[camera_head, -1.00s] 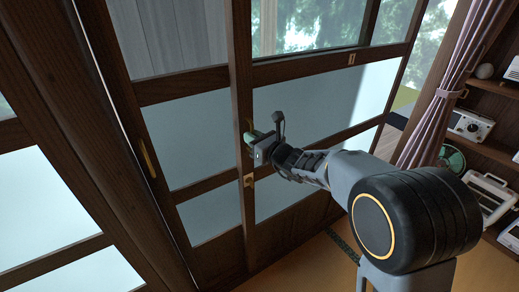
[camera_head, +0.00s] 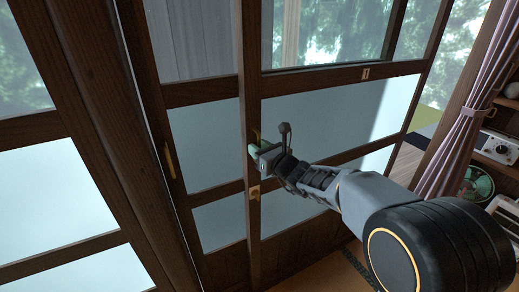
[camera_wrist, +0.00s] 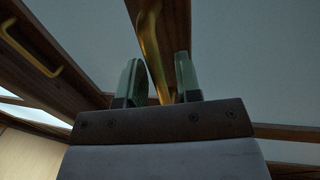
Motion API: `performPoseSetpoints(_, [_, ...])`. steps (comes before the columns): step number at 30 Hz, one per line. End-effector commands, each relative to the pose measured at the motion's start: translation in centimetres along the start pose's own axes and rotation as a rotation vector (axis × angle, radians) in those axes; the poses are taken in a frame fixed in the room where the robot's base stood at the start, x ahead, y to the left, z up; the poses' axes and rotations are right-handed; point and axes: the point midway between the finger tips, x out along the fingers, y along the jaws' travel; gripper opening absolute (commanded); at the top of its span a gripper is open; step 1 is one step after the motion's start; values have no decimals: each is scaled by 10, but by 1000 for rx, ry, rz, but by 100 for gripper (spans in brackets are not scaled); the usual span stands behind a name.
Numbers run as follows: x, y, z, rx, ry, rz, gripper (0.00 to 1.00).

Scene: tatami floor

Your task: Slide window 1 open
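Window 1 is probably the brown wood-framed sliding panel with pale frosted panes (camera_head: 335,120); no label shows. My gripper (camera_head: 253,152) is at the brass handle on the panel's left stile. In the wrist view the brass handle (camera_wrist: 153,45) rises between the two green fingertips of my gripper (camera_wrist: 158,70). The fingers are apart, with small gaps beside the handle; whether either finger touches it is unclear. The head view shows the fingers only small and partly hidden by the wrist. An open gap (camera_head: 431,115) shows between the panel's right edge and the curtain.
Another framed panel with its own brass handle (camera_head: 169,160) lies to the left. A thick wooden post (camera_head: 105,110) stands further left. A pink curtain (camera_head: 462,135) and shelves with a radio (camera_head: 496,148) stand at the right.

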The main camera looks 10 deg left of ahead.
Motion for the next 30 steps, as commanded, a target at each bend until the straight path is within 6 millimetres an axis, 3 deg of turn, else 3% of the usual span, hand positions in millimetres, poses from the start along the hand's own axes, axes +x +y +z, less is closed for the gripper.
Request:
performPoseSetpoints(8, [0,1,0,0,-1,2,36])
performPoseSetpoints(13, [-13,0,0,-1,-2,1,36])
performPoseSetpoints(30, [-118,0,1,-2,-2,-2,36])
